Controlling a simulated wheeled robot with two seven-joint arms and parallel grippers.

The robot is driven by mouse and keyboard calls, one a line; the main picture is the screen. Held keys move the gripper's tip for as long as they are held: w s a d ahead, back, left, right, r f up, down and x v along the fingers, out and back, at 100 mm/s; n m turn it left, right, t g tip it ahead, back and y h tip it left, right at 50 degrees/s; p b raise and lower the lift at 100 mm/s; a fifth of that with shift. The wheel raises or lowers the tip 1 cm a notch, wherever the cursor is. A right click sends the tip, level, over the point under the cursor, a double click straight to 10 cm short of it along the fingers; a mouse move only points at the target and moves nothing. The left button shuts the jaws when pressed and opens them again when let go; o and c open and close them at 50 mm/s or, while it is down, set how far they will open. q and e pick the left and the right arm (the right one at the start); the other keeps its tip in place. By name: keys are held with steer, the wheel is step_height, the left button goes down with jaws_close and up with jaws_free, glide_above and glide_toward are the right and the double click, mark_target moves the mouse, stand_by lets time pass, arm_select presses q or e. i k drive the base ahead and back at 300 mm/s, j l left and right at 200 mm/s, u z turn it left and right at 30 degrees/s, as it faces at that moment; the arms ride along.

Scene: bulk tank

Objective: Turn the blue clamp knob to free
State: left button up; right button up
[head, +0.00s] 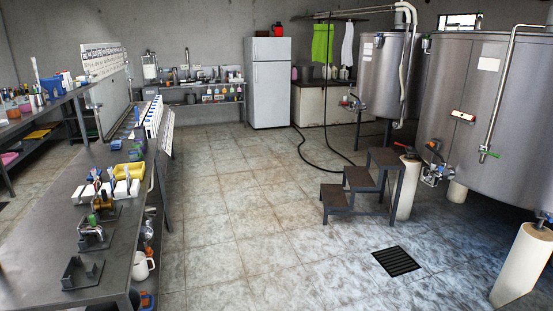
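I cannot make out a blue clamp knob with certainty. On the dark bench at left stands a small clamp-like fixture (94,236) with a green top, and behind it another fixture with brass-coloured parts (104,200). An empty dark bracket (82,273) sits nearer on the same bench. Small blue-topped items show in the white holders (122,189) on that bench, too small to identify. A valve cluster (435,172) with an orange part sits on the large steel tank (470,100) at right. Neither of my grippers is in view.
The bench (45,245) runs along the left, with a white jug (143,266) on its lower shelf. Dark steps (362,188) stand before the tanks. Dark hoses lie near the fridge (269,85). A floor drain (396,261) lies at right. The tiled middle floor is clear.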

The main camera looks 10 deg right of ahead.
mark_target(441, 168)
steer(key=i+l+z, duration=0.1)
steer(key=i+z, duration=0.35)
steer(key=i, duration=0.3)
steer(key=i+j+z, duration=0.2)
steer(key=i+z, duration=0.3)
steer(key=i, duration=0.25)
steer(key=i+l+z, duration=0.15)
steer(key=i+z, duration=0.3)
steer(key=i+j+z, duration=0.1)
steer(key=i+z, duration=0.35)
steer(key=i, duration=0.25)
steer(key=i+j+z, duration=0.25)
steer(key=i+z, duration=0.15)
steer(key=i, duration=0.15)
steer(key=i+z, duration=0.35)
steer(key=i, duration=0.3)
